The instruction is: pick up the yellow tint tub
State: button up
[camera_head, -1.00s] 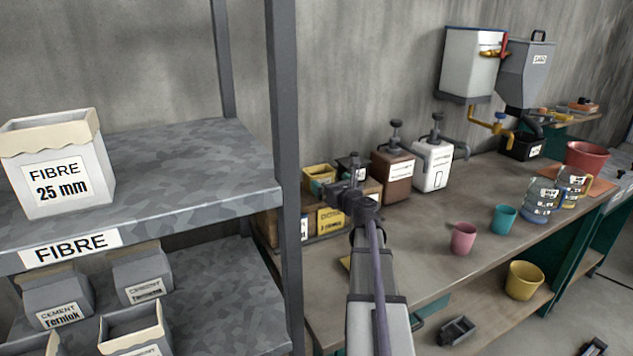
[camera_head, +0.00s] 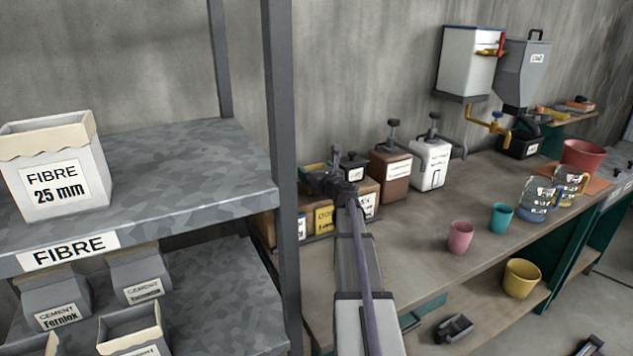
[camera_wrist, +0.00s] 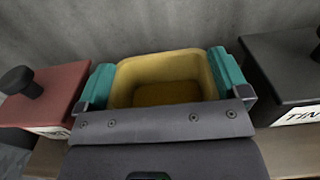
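The yellow tint tub (camera_wrist: 160,92) is open-topped and fills the middle of the wrist view, with my gripper (camera_wrist: 163,75) around it. One teal finger pad is at its left side and one at its right. I see no clear gap at either side, but I cannot tell whether the pads press on it. In the head view my gripper (camera_head: 333,181) is over the row of tubs at the bench's left end. It mostly hides the yellow tub, which shows only a bit of rim (camera_head: 312,168) behind it.
A red-lidded tub (camera_wrist: 42,95) stands close on the left and a black-lidded tub (camera_wrist: 287,68) close on the right. Brown (camera_head: 391,172) and white (camera_head: 432,165) pump containers stand further right on the bench. A shelf post (camera_head: 282,150) rises just left of my gripper.

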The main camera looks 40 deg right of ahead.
jog(key=shift+c, duration=1.2)
notch_tip(320, 180, up, 10)
jog(key=p, duration=1)
